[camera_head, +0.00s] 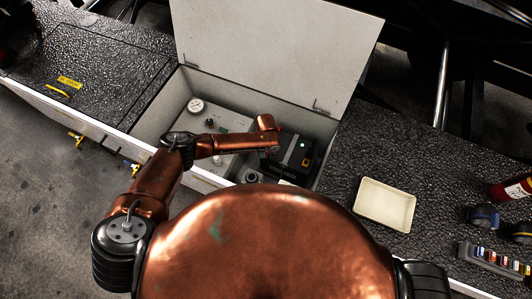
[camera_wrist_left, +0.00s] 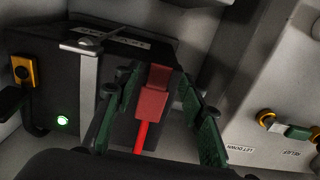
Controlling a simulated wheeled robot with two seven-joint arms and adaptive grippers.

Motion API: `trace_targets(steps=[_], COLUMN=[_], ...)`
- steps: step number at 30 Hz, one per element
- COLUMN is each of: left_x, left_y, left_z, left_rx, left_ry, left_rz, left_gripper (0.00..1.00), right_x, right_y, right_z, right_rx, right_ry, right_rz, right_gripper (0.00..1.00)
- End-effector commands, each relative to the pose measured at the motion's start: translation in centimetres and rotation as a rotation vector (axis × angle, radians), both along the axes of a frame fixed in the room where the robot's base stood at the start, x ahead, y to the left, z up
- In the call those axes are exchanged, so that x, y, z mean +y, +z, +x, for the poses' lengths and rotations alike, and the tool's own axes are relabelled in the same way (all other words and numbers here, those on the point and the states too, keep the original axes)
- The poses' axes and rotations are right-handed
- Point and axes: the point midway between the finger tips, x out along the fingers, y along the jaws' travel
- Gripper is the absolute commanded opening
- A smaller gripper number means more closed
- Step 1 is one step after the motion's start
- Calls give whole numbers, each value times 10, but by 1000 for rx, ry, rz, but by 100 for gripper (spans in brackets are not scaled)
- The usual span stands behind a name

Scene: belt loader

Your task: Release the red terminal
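The red terminal (camera_wrist_left: 153,95) is a red block with a red cable below it, beside a black box (camera_wrist_left: 118,62) in the left wrist view. My left gripper (camera_wrist_left: 158,88) has its two green-padded fingers apart, one on each side of the terminal, with gaps visible between pads and block. In the head view my left arm reaches into the open white compartment, its wrist over the black box (camera_head: 299,158); the fingers and terminal are hidden there. My right gripper is out of view.
The compartment's white lid (camera_head: 275,50) stands open behind. A grey strap (camera_wrist_left: 86,95) crosses the black box, which has a lit green light (camera_wrist_left: 61,122). A panel with a gauge (camera_head: 196,105) is left. A cream tray (camera_head: 385,204) and a red bottle (camera_head: 514,188) are right.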

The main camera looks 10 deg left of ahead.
Motion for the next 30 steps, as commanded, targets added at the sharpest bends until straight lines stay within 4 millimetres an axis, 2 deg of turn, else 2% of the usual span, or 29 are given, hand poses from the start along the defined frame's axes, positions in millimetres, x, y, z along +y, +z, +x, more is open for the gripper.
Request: trace_targets(steps=[3, 19, 30], left_x=[-1, -1, 0], left_y=[0, 0, 0], left_z=[0, 0, 0], left_rx=[0, 0, 0], left_ry=[-1, -1, -1], left_rz=[0, 0, 0], left_gripper=[37, 0, 0], right_x=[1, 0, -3], right_y=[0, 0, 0], right_z=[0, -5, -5], right_rx=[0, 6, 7], right_ry=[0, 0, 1], right_rz=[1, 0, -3], right_gripper=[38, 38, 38])
